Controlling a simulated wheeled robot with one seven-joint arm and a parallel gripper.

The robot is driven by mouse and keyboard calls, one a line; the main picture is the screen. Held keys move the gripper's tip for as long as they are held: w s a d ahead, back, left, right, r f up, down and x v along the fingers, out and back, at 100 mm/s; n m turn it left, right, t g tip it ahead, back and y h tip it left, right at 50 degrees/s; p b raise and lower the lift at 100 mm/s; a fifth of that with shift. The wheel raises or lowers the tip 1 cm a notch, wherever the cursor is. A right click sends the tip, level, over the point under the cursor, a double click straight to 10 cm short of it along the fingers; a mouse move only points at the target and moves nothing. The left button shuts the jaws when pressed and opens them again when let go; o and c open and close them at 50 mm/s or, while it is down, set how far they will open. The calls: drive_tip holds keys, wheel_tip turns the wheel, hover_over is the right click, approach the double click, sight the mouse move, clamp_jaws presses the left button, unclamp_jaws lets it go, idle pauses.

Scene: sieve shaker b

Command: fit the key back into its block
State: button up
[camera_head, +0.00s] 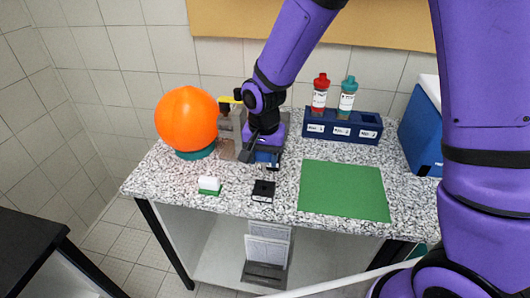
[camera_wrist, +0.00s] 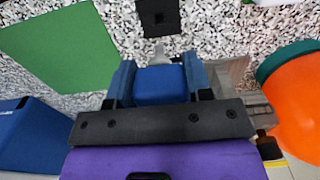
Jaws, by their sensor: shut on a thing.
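My gripper (camera_wrist: 161,78) is shut on the key's blue handle (camera_wrist: 160,88), which sits between its two blue fingers. The key's grey shaft (camera_wrist: 159,53) sticks out past the fingertips, toward the block. The block (camera_wrist: 158,16) is a small black square with a dark opening in its top, at the top of the wrist view. In the head view the block (camera_head: 263,190) stands near the table's front edge. My gripper (camera_head: 266,156) is behind it there, and the key is apart from the block. The shaft is hard to make out in the head view.
A green mat (camera_head: 343,190) lies right of the block, and a white-and-green eraser-like piece (camera_head: 209,185) left of it. An orange ball (camera_head: 186,118) on a teal base and a yellow-topped bottle (camera_head: 228,122) stand left of my gripper. A blue rack (camera_head: 342,127) with bottles stands behind.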

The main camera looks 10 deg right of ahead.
drive_tip(key=shift+f, duration=0.1)
hover_over(264, 182)
drive_tip(key=s, duration=0.2)
drive_tip(key=shift+s+a+f, duration=0.1)
drive_tip(key=shift+a+f, duration=0.05)
drive_tip(key=shift+f, duration=1.25)
drive_tip(key=shift+s+a+f, duration=0.1)
drive_tip(key=shift+f, duration=1.3)
drive_tip(key=shift+f, duration=1.75)
drive_tip(key=o, duration=1)
drive_tip(key=shift+c, duration=0.2)
wheel_tip(264, 182, up, 10)
drive_tip(key=shift+r, duration=0.4)
